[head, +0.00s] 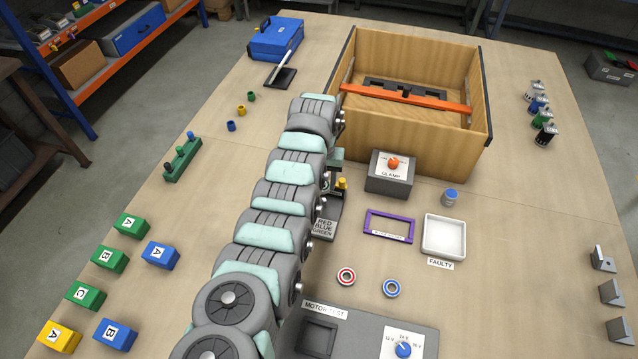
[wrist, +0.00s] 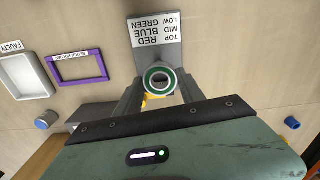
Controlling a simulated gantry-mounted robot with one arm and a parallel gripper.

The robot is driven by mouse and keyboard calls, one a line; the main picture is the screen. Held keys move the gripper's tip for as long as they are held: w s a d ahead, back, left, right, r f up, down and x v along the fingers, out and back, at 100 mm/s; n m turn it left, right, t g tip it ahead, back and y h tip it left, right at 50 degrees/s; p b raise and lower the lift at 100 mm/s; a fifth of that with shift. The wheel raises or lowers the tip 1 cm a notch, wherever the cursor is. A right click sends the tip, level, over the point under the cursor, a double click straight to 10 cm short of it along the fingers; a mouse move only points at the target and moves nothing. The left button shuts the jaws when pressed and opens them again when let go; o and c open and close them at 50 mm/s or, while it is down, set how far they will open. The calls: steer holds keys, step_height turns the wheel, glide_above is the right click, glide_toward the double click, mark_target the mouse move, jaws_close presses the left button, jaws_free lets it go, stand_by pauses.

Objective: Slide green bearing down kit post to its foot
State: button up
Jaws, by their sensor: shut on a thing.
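The green bearing (wrist: 147,77), a ring with a green band, is between the two fingertips of my gripper (wrist: 159,82) in the wrist view. My gripper is shut on it. The kit stand's grey base (wrist: 146,52) lies just beyond, its label reading top red, mid blue, low green. Something pale shows in the bearing's hole; I cannot tell whether it is the post's top. In the head view the stand's base (head: 325,228) shows beside my arm, with a yellow piece above it. My arm hides the bearing and most of my gripper there.
Red (head: 346,276) and blue (head: 392,288) bearings lie on the table in front of the stand. A purple frame (head: 389,239), the white faulty tray (head: 444,252) and the clamp box (head: 390,186) stand to the right. Open table lies farther right.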

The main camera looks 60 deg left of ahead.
mark_target(324, 199)
steer(key=shift+w+a+f, duration=0.25)
steer(key=shift+w+f, duration=0.05)
steer(key=shift+w, duration=0.25)
step_height(324, 199, down, 6)
steer(key=b, duration=0.6)
steer(key=shift+s+r, duration=0.1)
steer(key=shift+r, duration=0.05)
steer(key=shift+r+p, duration=0.1)
steer(key=shift+p, duration=0.3)
stand_by(0.7)
steer(key=shift+f+b, duration=2.45)
steer(key=shift+f, duration=0.35)
steer(key=o, duration=1.5)
steer(key=shift+r, duration=0.1)
steer(key=shift+o, duration=0.2)
